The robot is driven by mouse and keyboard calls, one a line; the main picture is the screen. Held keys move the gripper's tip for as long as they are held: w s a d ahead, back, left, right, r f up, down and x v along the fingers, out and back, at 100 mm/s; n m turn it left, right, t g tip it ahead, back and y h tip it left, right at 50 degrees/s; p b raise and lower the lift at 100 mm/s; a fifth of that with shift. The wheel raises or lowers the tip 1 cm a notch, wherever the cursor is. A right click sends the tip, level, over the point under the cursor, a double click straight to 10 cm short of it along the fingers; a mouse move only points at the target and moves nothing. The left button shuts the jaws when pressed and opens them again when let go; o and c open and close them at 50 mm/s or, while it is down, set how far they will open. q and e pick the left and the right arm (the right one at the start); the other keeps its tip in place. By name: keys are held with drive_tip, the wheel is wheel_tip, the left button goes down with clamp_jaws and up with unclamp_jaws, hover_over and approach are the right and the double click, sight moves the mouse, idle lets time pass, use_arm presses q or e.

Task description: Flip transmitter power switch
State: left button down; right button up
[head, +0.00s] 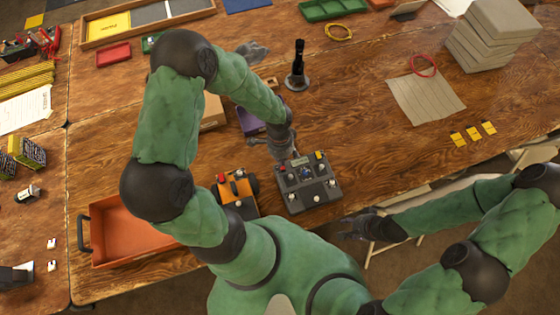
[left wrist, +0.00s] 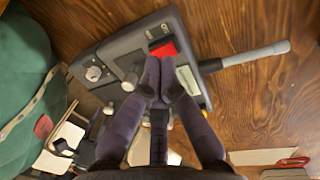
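The transmitter (head: 322,192) is a dark grey box with knobs, a small screen and red and yellow parts, lying on the table near its front edge. In the left wrist view, the transmitter (left wrist: 118,45) shows a red part (left wrist: 168,49) and a grey rod (left wrist: 255,56) sticking out to the right. My left gripper (head: 276,150) is at the transmitter's far left edge. Its fingertips (left wrist: 160,72) are together over the panel by the red part, with nothing seen between them. Contact is unclear. I cannot single out the power switch. My right gripper (head: 350,228) is empty-looking, off the front edge.
An orange and black toy vehicle (head: 234,189) sits just left of the transmitter. An orange tray (head: 100,215) is further left. A purple box (head: 248,121) and a black upright object (head: 297,72) stand behind. The table right of the transmitter is clear.

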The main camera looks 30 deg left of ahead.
use_arm(q)
wheel_tip(320, 180, up, 4)
drive_tip(key=shift+a+f+p, duration=0.1)
drive_tip(key=shift+f+p, duration=0.15)
drive_tip(key=shift+p, duration=0.55)
wheel_tip(320, 180, up, 9)
drive_tip(key=p, duration=0.1)
drive_tip(key=shift+w+a+f+p, duration=0.2)
drive_tip(key=shift+w+a+p, duration=0.15)
use_arm(e)
drive_tip(key=r, duration=0.4)
drive_tip(key=shift+s+a, duration=0.15)
drive_tip(key=shift+s, duration=0.15)
